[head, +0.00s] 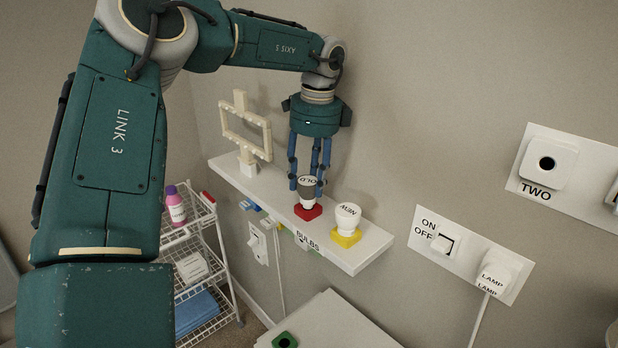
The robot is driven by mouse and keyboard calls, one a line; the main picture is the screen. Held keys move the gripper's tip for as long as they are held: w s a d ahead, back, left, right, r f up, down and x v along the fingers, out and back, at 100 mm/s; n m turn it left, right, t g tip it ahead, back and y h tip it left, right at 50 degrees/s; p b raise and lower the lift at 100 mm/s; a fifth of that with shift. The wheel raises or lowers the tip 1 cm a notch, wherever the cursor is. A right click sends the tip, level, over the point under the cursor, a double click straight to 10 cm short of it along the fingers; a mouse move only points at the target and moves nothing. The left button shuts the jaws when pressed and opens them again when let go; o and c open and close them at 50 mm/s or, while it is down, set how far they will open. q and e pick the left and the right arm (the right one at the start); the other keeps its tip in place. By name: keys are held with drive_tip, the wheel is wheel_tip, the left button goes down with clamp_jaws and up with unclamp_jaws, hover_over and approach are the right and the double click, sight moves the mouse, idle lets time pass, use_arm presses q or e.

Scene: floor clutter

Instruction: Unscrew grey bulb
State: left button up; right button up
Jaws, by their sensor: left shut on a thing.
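The grey bulb (306,190), marked OLD, sits upright at a red square base (308,212) on the white wall shelf (365,252). My left gripper (307,180) reaches down from above with its blue fingers on either side of the bulb, shut on it. I cannot tell whether the bulb is clear of the red base. A white bulb (347,216), marked NEW, stands beside it on a yellow base (346,238). My right gripper is not in view.
A cream frame on a stand (247,130) is at the shelf's left end. An on/off switch plate (440,243) is on the wall at right. A green socket (285,340) shows at the bottom.

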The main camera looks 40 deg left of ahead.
sight(313, 182)
use_arm(q)
drive_tip(key=shift+f+b, duration=0.55)
drive_tip(key=shift+f, duration=0.15)
drive_tip(key=o, duration=0.7)
drive_tip(key=shift+r, duration=0.1)
drive_tip(key=r, duration=0.8)
drive_tip(key=d+r, duration=0.1)
drive_tip(key=r, duration=0.2)
drive_tip(key=shift+w+d+r, duration=0.1)
drive_tip(key=shift+r, duration=0.3)
